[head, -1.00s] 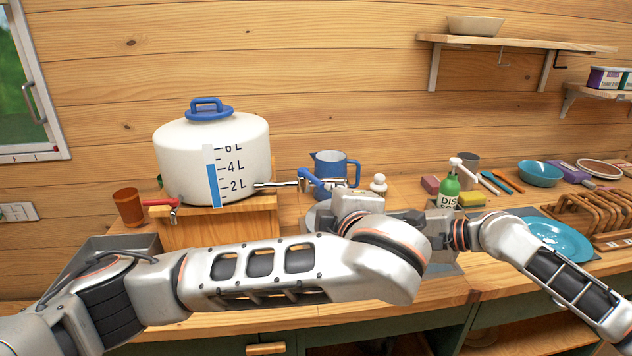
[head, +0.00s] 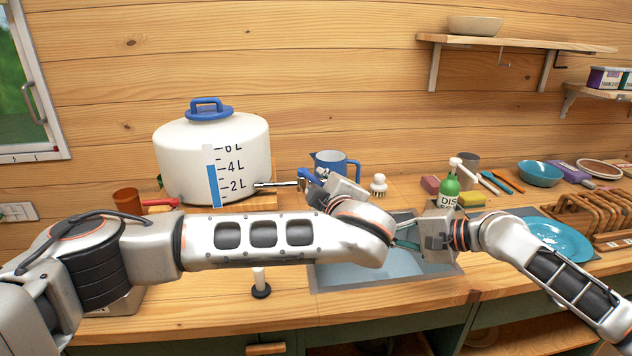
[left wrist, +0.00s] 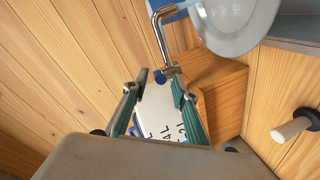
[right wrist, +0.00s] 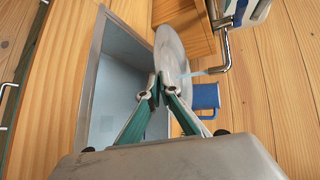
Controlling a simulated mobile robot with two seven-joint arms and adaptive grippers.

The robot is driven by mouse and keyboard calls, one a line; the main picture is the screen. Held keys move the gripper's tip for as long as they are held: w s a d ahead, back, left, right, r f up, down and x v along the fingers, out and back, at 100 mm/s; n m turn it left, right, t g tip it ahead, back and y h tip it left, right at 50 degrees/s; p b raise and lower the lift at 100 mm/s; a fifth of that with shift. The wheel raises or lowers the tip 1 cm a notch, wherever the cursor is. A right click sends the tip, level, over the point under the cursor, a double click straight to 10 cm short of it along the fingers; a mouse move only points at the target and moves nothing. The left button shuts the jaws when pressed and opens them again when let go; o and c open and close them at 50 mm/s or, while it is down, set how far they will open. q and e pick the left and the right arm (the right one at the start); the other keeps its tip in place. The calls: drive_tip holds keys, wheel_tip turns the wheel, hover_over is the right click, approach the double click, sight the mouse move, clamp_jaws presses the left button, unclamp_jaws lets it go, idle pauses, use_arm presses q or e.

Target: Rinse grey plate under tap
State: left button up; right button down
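The grey plate (right wrist: 172,55) is held by its rim in my right gripper (right wrist: 155,82), tilted over the sink; the left wrist view shows its face (left wrist: 235,22). In the head view the left arm hides it. The metal tap (head: 278,185) comes out of the white tank (head: 212,150). In the right wrist view a pale streak, like water, runs from the spout (right wrist: 224,60) towards the plate. My left gripper (left wrist: 157,76) is open, its fingertips on either side of the tap's blue knob (left wrist: 160,78); contact cannot be told.
A green soap bottle (head: 449,190) stands behind the right gripper. A teal plate (head: 560,240) and a wooden rack (head: 590,215) are at right.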

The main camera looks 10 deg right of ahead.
sight(312, 178)
use_arm(q)
drive_tip(key=shift+x, duration=1.5)
clamp_jaws()
drive_tip(key=shift+a+r+m+h, duration=0.2)
drive_tip(key=shift+a+m+h, duration=0.05)
drive_tip(key=shift+m+h, duration=0.15)
drive_tip(key=shift+s+a+f+m+h, duration=0.1)
drive_tip(key=shift+m+h, duration=0.2)
drive_tip(key=shift+h, duration=0.1)
unclamp_jaws()
